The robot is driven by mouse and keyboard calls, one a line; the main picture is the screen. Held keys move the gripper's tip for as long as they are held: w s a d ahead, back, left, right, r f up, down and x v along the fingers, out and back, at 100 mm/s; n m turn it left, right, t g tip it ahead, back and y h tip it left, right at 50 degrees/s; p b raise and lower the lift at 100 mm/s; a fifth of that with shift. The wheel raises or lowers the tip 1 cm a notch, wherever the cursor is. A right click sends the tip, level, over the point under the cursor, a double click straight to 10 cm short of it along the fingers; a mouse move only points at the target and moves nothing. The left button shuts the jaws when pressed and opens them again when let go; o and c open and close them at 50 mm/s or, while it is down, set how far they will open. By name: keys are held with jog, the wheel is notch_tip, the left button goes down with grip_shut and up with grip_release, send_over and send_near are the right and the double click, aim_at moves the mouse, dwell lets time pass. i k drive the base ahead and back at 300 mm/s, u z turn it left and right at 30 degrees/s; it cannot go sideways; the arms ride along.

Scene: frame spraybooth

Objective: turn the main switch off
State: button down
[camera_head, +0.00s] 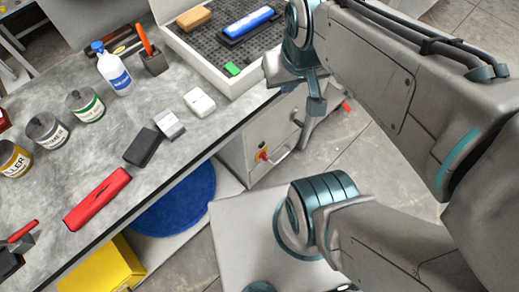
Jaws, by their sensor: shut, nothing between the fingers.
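My gripper (316,105) hangs at the upper middle, above and to the right of the switch in the picture. Its fingers are shut and empty, and they look apart from the switch.
The grey workbench (70,165) holds several cans, a white bottle (113,72), a red tool (97,199) and small blocks. A tray (227,85) with a blue block (249,22) stands at the bench end.

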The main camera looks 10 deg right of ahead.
aim_at(263, 155)
jog(key=z, duration=0.6)
jog(key=k, duration=0.35)
jog(key=z, duration=0.15)
